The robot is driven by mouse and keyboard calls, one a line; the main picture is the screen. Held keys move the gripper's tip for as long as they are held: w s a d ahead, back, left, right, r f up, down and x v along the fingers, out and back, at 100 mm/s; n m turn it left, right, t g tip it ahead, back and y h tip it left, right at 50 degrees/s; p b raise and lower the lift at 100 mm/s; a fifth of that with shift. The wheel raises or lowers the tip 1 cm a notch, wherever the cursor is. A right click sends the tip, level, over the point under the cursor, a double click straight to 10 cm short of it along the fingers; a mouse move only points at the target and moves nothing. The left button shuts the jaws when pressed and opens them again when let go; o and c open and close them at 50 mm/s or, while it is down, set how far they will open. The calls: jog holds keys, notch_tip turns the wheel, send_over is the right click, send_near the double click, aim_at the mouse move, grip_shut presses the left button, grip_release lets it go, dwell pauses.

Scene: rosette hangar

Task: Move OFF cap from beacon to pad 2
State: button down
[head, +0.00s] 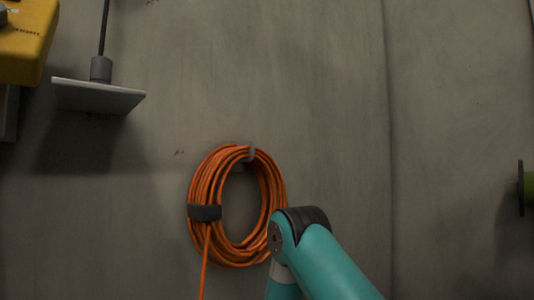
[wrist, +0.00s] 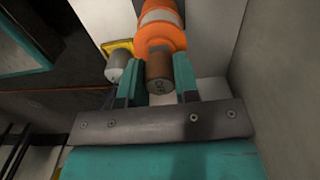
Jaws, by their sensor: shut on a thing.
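In the wrist view my gripper (wrist: 158,84) is shut on a small brown cylinder, the OFF cap (wrist: 159,86), which sits between its two teal fingers. The cap's end face carries lettering too small to read fully. Right behind the cap is an orange round body with a pale band, seemingly the beacon (wrist: 160,38). I cannot tell whether the cap still touches it. Pad 2 cannot be made out in either view. The head view shows only my arm, not my gripper.
A small grey-white cylinder (wrist: 117,66) with a yellow piece (wrist: 119,48) behind it stands close left of my fingers. A pale wall (wrist: 285,70) is at right. In the head view, an orange cable coil (head: 200,183) hangs near my arm, and a grey plate (head: 98,96) juts out upper left.

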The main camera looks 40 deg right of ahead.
jog(key=shift+r+p, duration=2.45)
jog(key=shift+r, duration=0.05)
jog(key=s+a+f+n, duration=0.2)
jog(key=s+a+f, duration=0.1)
jog(key=s+a+f+n, duration=0.2)
jog(key=s+a+f, duration=0.1)
jog(key=s+a+f+n, duration=0.1)
jog(key=s+a+f, duration=0.2)
jog(key=shift+s+a+n, duration=0.35)
jog(key=shift+n, duration=0.05)
jog(key=shift+s+a+f, duration=0.1)
jog(key=shift+f, duration=2.9)
jog(key=shift+p, duration=0.55)
jog(key=shift+f, duration=0.15)
